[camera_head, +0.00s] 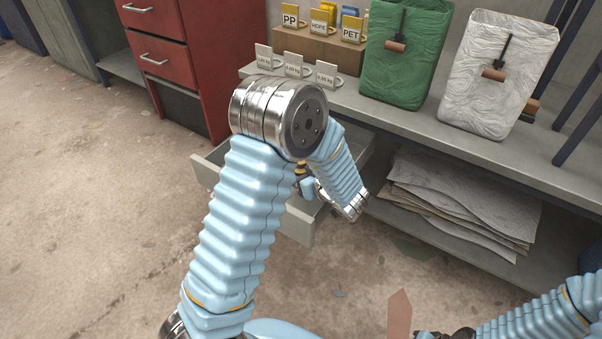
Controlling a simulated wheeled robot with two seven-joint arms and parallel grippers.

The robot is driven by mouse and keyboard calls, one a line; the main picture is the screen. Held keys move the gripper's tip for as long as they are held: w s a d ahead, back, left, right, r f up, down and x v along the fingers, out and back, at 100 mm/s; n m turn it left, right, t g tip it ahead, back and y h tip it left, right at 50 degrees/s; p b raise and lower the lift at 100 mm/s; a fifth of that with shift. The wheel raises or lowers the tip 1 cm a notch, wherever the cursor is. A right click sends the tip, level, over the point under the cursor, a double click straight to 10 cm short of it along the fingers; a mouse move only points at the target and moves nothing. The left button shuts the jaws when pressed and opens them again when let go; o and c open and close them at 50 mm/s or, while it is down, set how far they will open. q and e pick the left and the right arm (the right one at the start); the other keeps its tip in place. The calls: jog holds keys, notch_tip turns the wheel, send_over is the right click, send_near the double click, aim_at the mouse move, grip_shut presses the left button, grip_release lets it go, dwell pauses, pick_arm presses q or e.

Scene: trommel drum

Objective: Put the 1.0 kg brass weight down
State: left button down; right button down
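My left arm reaches over an open grey drawer (302,224) under the bench, and its forearm bends down into the drawer. My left gripper (306,184) is mostly hidden behind my own arm; I cannot see its fingertips clearly. A small brass-coloured piece (299,167), probably the brass weight, shows beside the gripper over the drawer. I cannot tell whether it is gripped or rests in the drawer. My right gripper (446,334) is cut off by the bottom edge, so its opening cannot be judged.
Three cards marked in kg, the middle one (293,65), stand on the grey bench (455,140) before a wooden block (318,46) with PP, HDPE and PET cards. A green bag (404,55) and a white bag (497,75) stand right. A red cabinet (175,60) is left.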

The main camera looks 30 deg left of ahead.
pick_arm(q)
jog(key=shift+f, duration=0.4)
jog(key=shift+f, duration=0.15)
jog(key=shift+c, duration=1.4)
grip_release()
jog(key=shift+s+f, duration=0.1)
jog(key=shift+r, duration=0.75)
jog(key=p+v, duration=0.1)
jog(key=v, duration=1.1)
jog(key=shift+f, duration=0.15)
